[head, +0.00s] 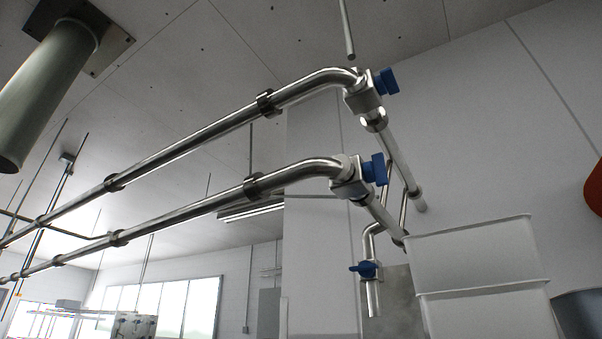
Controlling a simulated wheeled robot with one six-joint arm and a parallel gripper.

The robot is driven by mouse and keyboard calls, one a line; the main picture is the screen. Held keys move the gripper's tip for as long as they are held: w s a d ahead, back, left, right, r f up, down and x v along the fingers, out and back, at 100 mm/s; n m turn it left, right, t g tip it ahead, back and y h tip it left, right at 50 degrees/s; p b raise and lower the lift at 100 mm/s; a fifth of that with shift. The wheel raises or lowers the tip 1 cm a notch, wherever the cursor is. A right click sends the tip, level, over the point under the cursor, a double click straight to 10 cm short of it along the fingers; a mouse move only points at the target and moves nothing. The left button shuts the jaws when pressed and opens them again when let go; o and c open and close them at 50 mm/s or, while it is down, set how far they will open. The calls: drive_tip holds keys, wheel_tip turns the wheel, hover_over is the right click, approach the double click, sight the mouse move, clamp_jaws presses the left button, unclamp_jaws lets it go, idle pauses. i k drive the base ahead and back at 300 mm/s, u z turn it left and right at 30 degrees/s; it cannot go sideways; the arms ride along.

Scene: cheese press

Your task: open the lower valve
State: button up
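Two steel pipes run from the left toward the middle, one above the other. The upper pipe ends in a valve with a blue handle (385,82). The lower pipe (200,206) ends in a similar valve with a blue handle (376,168). Further down, a small tap with a blue handle (365,268) sits on a thin downward spout (374,298). The frame does not make plain which one is called the lower valve, nor whether each is open or shut. My gripper is not in view.
White stacked tubs (475,262) stand at the lower right. A dark grey container (583,312) and a red-orange rounded thing (594,188) are at the right edge. A green-grey cylinder (45,85) hangs at the upper left. A white wall (480,130) lies behind the valves.

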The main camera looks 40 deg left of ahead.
sight(374, 171)
drive_tip(key=u, duration=1.15)
drive_tip(key=i, duration=1)
